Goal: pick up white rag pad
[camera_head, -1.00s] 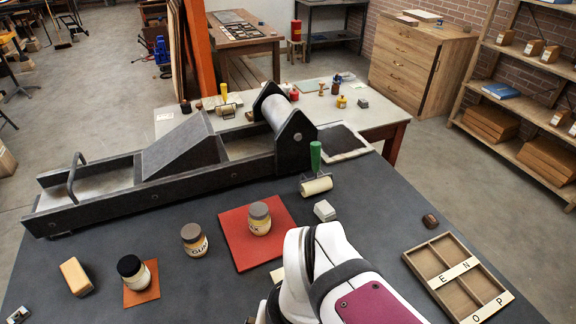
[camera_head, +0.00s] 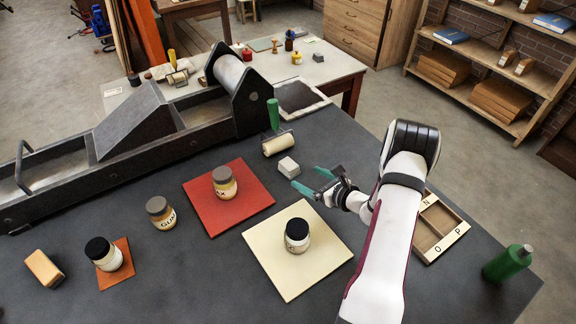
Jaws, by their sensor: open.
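A small white block-shaped pad (camera_head: 288,167), which fits the white rag pad, lies on the dark table top just below the roller. My gripper (camera_head: 312,180) is just right of and below it in the picture, with its two green-tipped fingers spread apart and pointing left towards it. Nothing shows between the fingers. The gap between fingers and pad is small in the picture; the height of the fingers above the table is hard to tell.
A roller with a green handle (camera_head: 277,143) lies behind the pad. A red mat (camera_head: 252,183) with a jar is on the left, a cream mat (camera_head: 275,260) with a jar in front. A letter tray (camera_head: 453,226) and green bottle (camera_head: 508,262) are right. The press (camera_head: 120,140) stands behind.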

